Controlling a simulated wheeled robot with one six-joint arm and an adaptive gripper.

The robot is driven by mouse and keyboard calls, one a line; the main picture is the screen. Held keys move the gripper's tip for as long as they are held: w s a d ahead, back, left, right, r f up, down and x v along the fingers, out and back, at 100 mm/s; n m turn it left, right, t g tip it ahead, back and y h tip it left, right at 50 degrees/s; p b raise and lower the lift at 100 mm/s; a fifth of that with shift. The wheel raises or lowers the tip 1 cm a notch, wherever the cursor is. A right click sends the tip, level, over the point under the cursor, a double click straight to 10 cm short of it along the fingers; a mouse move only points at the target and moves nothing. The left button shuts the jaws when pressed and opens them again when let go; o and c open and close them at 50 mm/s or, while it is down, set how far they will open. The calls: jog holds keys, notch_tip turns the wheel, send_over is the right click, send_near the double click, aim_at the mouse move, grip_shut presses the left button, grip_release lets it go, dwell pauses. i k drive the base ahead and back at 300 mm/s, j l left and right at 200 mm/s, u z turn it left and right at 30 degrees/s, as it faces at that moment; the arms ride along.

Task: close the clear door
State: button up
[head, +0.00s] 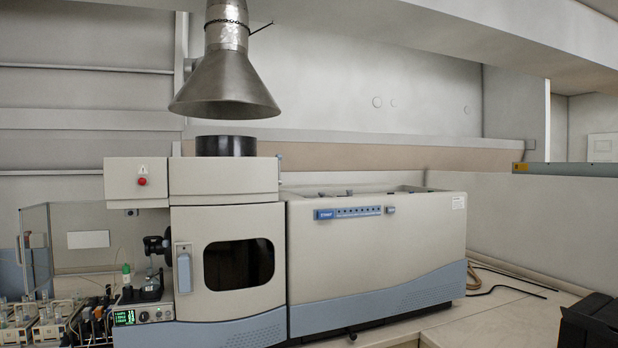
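The clear door (37,246) is a transparent upright panel with a thin blue-grey frame at the far left of the head view. It stands swung out, away from the front of the pump bay beside the spectrometer (376,253). The bay is uncovered, and its black round part (155,245) and small bottle (126,273) show in the open. The door's lower end is partly hidden among the items at the lower left. My gripper is not in view.
A grey compartment door with a dark window (239,265) and blue handle (184,272) is shut, right of the bay. Vial racks (45,325) crowd the lower left. A metal exhaust hood (225,88) hangs above. Bare bench (500,312) shows at right, with black cables.

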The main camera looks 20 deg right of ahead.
aim_at(89, 238)
jog(key=i+j, duration=0.1)
jog(key=j, duration=0.35)
jog(key=i+j, duration=0.1)
jog(key=j, duration=0.75)
jog(key=i+j, duration=0.15)
jog(key=j, duration=0.3)
jog(key=i+j+u, duration=0.1)
jog(key=j, duration=0.3)
jog(key=i+j, duration=0.1)
jog(key=j, duration=0.35)
jog(key=i+j, duration=0.1)
jog(key=j, duration=0.3)
jog(key=i+j, duration=0.1)
jog(key=j, duration=0.35)
jog(key=k+j, duration=0.1)
jog(key=j, duration=0.3)
jog(key=k+j, duration=0.1)
jog(key=j, duration=0.25)
